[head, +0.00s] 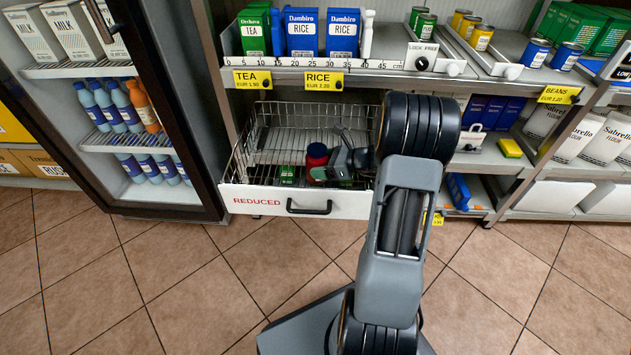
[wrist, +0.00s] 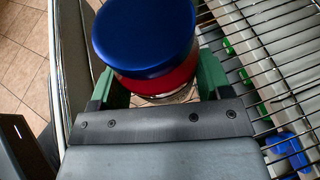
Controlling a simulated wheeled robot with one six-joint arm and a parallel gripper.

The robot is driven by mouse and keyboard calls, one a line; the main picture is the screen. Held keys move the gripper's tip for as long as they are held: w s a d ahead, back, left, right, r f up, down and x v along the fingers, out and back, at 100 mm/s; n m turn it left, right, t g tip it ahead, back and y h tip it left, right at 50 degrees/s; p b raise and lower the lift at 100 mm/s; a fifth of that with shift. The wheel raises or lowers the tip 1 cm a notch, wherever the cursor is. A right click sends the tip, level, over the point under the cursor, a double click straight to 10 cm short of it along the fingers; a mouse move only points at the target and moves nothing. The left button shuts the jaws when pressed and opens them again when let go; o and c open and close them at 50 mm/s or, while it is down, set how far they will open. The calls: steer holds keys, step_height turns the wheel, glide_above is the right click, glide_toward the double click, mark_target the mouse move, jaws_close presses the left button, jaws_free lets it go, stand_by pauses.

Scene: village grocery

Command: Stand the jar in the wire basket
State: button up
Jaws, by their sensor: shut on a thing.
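The jar (head: 317,154) has a red body and a dark blue lid. In the wrist view the jar (wrist: 148,40) is seen from above, lid up, between the green finger pads of my gripper (wrist: 162,82). My gripper (head: 333,165) is shut on the jar. In the head view both are inside the outline of the wire basket (head: 345,205), near its front. The basket is pulled out under the shelf, with a white front marked REDUCED. I cannot tell whether the jar's base touches the basket floor; the gripper hides part of it.
Green items (head: 287,173) lie low in the basket. A blue item (wrist: 290,148) shows beyond the wires in the wrist view. The shelf (head: 300,76) with tea and rice boxes overhangs the basket's back.

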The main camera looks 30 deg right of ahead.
steer(key=shift+w+a+f+b, duration=0.25)
steer(key=shift+a+f, duration=0.1)
steer(key=shift+f, duration=0.15)
steer(key=shift+w+a+f+b, duration=0.25)
steer(key=shift+a+f, duration=0.1)
steer(key=shift+f, duration=0.15)
steer(key=shift+w+a+f+b, duration=0.1)
steer(key=shift+f+b, duration=0.55)
steer(key=shift+f, duration=0.9)
steer(key=shift+f, duration=0.15)
steer(key=o, duration=1.3)
steer(key=shift+r, duration=0.2)
steer(key=p+v, duration=0.4)
steer(key=v, duration=0.8)
steer(key=shift+f, duration=0.1)
